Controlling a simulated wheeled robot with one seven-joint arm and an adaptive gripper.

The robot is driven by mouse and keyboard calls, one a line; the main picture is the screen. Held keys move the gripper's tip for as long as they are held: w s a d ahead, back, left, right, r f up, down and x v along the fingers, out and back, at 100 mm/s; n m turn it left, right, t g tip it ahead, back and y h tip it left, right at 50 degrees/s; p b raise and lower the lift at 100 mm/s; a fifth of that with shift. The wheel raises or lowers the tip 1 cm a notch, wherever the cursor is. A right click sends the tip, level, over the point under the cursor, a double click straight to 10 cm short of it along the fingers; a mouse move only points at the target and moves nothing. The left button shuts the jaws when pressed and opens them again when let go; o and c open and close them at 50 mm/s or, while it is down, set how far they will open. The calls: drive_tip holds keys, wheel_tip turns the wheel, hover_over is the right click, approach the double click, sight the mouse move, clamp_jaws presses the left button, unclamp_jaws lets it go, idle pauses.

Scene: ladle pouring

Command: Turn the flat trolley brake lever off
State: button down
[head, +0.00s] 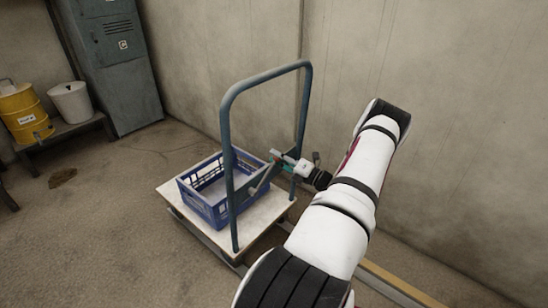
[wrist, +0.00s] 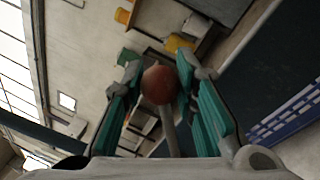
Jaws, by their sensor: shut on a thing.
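The flat trolley has a pale platform (head: 262,216) and a tall blue-grey push handle (head: 229,150). My gripper (head: 272,160) reaches in from the right, between the handle's uprights. In the wrist view, the brake lever's reddish-brown ball knob (wrist: 158,85) sits between my teal-padded fingers, with a grey rod running down from it. My gripper is shut on this knob. In the head view the knob is too small and too covered by my gripper to make out, so I cannot tell the lever's exact angle there.
A blue crate (head: 207,208) stands on the platform, left of my gripper. A wall (head: 450,130) is behind and to the right. A grey locker (head: 120,75), a yellow drum (head: 22,112) and a white bucket (head: 70,102) are at the back left. The left floor is mostly clear.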

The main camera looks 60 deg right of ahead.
drive_tip(key=shift+s+d+f+m, duration=0.1)
drive_tip(key=shift+d+f+m, duration=0.2)
drive_tip(key=shift+f+m, duration=0.2)
drive_tip(key=c, duration=1.3)
unclamp_jaws()
drive_tip(key=shift+s+a+f, duration=0.15)
drive_tip(key=shift+s+f, duration=0.05)
drive_tip(key=shift+s, duration=1.1)
drive_tip(key=shift+s+a+f, duration=0.2)
drive_tip(key=shift+s+f, duration=0.05)
drive_tip(key=shift+s, duration=1.05)
drive_tip(key=shift+s+a+f, duration=0.15)
drive_tip(key=shift+s+f, duration=0.05)
drive_tip(key=shift+s, duration=1.1)
